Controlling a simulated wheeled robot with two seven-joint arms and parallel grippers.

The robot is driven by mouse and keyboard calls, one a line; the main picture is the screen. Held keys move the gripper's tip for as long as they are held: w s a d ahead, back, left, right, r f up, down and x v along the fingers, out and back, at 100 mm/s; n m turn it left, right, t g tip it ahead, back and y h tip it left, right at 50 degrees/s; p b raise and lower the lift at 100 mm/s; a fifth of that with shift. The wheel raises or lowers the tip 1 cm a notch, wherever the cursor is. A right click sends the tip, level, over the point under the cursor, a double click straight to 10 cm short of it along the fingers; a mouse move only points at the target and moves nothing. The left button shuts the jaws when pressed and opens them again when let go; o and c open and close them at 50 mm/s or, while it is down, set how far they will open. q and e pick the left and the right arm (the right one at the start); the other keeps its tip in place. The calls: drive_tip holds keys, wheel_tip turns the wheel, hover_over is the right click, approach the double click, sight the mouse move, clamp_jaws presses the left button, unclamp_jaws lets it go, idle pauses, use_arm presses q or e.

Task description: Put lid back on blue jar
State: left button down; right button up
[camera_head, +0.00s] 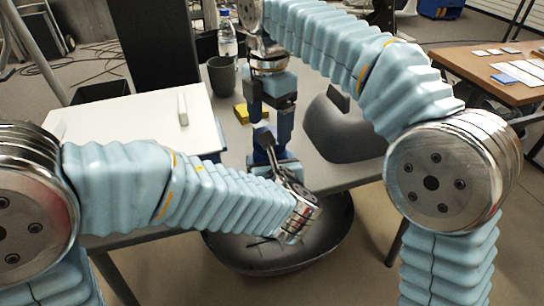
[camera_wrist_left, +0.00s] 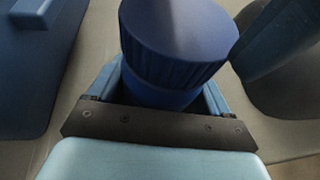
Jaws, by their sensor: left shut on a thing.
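A blue ridged lid (camera_wrist_left: 178,45) fills the top middle of the left wrist view. Directly below it is the blue jar's body (camera_wrist_left: 158,94), sitting between the fingers of my left gripper (camera_wrist_left: 160,88). The lid looks to be on top of the jar; whether it is fully seated I cannot tell. In the head view my left gripper (camera_head: 267,156) is at the table's near edge, shut on the jar, which is mostly hidden there. My right gripper (camera_head: 283,122) points down just above and behind it; its fingertips are partly hidden, so its opening is unclear.
A white-topped box (camera_head: 130,125) stands left on the table. A dark grey shell (camera_head: 340,130) sits to the right. A dark mug (camera_head: 222,76), a water bottle (camera_head: 227,40) and a yellow block (camera_head: 241,113) are behind. A black bin (camera_head: 335,235) stands below the near edge.

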drive_tip(key=shift+f, duration=1.55)
